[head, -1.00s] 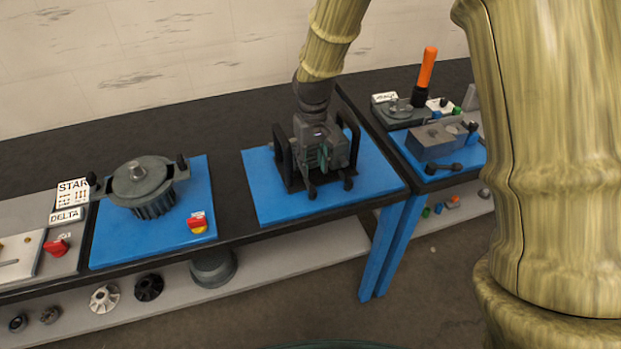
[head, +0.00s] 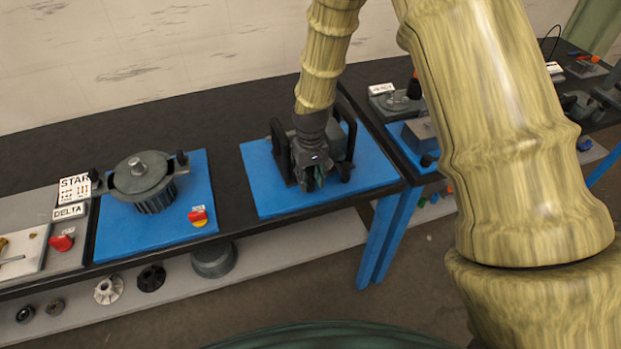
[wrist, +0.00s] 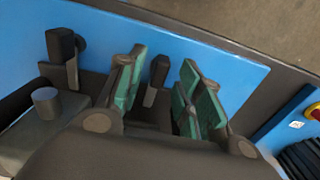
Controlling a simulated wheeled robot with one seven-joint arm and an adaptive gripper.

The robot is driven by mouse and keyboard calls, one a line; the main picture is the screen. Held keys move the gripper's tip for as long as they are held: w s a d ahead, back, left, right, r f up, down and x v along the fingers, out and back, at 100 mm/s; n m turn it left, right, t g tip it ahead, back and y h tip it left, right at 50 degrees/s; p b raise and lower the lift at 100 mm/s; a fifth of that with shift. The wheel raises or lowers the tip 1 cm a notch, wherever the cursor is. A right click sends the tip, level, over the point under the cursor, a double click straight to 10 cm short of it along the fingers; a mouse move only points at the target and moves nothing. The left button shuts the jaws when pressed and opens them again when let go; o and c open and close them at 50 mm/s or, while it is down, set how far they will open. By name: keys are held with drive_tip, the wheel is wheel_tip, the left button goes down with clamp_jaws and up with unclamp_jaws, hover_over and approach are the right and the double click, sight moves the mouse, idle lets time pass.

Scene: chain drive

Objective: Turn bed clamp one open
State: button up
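Two dark bed clamp levers stand at the front edge of the machine bed. One clamp lever (wrist: 158,72) shows between my gripper's (wrist: 165,80) green-padded fingers in the wrist view, nearer the left finger. The fingers are apart, with a visible gap on either side of the lever. The other clamp lever (wrist: 61,52) stands upright further left in the wrist view. In the head view my gripper (head: 317,185) points down over the front of the bed and hides the nearer lever; the other lever (head: 345,174) shows just right of it. I cannot tell which is numbered one.
Two black upright handles (head: 281,150) flank the machine on its blue mat (head: 270,200). A finned motor (head: 143,180) and a red-yellow switch (head: 199,215) sit on the left mat. The bench front edge is close to the clamps.

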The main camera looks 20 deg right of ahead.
drive_tip(key=shift+f, duration=0.6)
clamp_jaws()
